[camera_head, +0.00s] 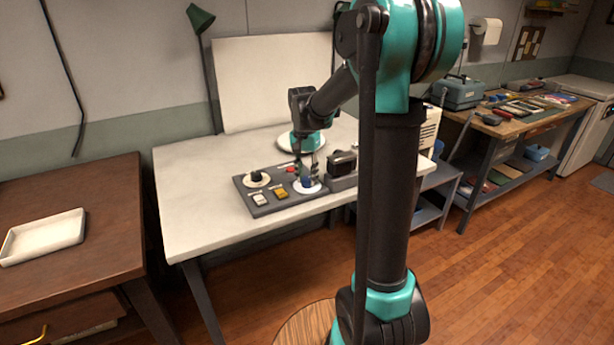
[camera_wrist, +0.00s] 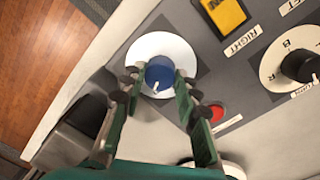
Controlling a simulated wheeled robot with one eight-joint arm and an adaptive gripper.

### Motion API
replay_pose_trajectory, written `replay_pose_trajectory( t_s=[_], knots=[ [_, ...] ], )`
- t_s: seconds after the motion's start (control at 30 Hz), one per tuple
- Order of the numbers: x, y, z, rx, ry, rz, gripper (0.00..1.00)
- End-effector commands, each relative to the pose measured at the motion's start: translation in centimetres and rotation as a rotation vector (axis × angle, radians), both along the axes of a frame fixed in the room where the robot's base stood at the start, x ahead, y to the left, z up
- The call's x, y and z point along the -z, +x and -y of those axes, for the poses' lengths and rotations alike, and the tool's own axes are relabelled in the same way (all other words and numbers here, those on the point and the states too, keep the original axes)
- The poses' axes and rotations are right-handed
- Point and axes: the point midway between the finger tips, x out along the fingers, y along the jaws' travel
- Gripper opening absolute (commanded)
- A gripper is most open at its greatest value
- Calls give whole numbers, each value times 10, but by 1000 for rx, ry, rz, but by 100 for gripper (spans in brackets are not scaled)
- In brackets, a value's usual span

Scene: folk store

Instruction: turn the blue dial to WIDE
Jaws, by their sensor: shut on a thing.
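The blue dial (camera_wrist: 160,72) sits on a round white disc (camera_wrist: 168,43) on the grey control panel (camera_wrist: 190,32). A white pointer mark shows on its lower side in the wrist view. My gripper (camera_wrist: 158,80) has its fingers on either side of the dial and is shut on it. In the head view, my gripper (camera_head: 308,173) reaches down to the blue dial (camera_head: 306,182) at the panel's right part. I cannot read a WIDE label; part of the white disc is hidden by the fingers.
The panel also has a black dial (camera_head: 257,176), a yellow switch (camera_head: 281,193), a white switch (camera_head: 260,199) and a red button (camera_head: 291,169). A black device (camera_head: 342,162) stands close to the right of my gripper. The white tabletop (camera_head: 195,185) is clear at left.

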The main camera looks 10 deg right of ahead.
Motion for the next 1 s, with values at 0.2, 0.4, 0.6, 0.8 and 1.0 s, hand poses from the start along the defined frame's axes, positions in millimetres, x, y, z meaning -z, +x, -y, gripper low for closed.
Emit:
replay_pose_trajectory(
  t_s=[0.2,0.4,0.6,0.8,1.0],
  knots=[
    [0,0,-1,-206,0,1,2],
    [0,0,-1,-397,0,1,2],
    [0,-1,-1,-586,1,1,2],
    [0,-1,-1,-773,0,1,2],
    [0,-1,-2,-940,0,2,2]
  ],
)
